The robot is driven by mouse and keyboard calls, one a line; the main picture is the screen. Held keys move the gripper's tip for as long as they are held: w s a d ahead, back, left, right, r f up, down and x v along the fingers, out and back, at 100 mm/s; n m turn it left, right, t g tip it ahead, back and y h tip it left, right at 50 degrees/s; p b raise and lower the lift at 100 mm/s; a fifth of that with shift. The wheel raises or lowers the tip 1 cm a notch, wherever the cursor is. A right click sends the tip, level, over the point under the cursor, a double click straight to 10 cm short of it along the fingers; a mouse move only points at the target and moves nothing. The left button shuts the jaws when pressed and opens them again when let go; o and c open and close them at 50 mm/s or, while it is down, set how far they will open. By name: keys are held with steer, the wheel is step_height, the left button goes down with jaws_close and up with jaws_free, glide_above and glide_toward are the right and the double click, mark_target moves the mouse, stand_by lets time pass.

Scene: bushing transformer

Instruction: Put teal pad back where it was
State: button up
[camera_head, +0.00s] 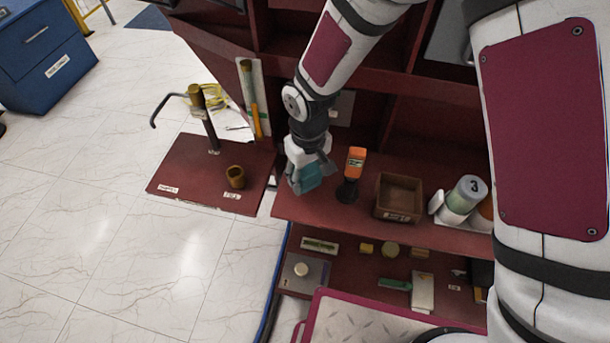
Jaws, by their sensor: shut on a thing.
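My gripper (306,178) points down over the left end of the dark red upper shelf. A teal pad (308,179) shows between and below its fingers, and the gripper is shut on it. The pad is close to the shelf surface. I cannot tell whether it touches the shelf. The fingers and the arm above hide part of the pad.
Right of my gripper stand an orange-and-black bottle-like item (354,170), a brown open box (398,198) and a white-and-green cylinder (464,196). To the left is a red board (190,180) with a post and a brown cup (235,177). A lower shelf (345,262) holds small items.

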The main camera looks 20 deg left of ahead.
steer(key=shift+w+a+f, duration=0.1)
steer(key=shift+w+a, duration=0.45)
steer(key=shift+w, duration=0.2)
steer(key=shift+f, duration=1.75)
steer(key=o, duration=1)
steer(key=shift+f, duration=0.1)
step_height(320, 180, up, 12)
steer(key=shift+r, duration=0.15)
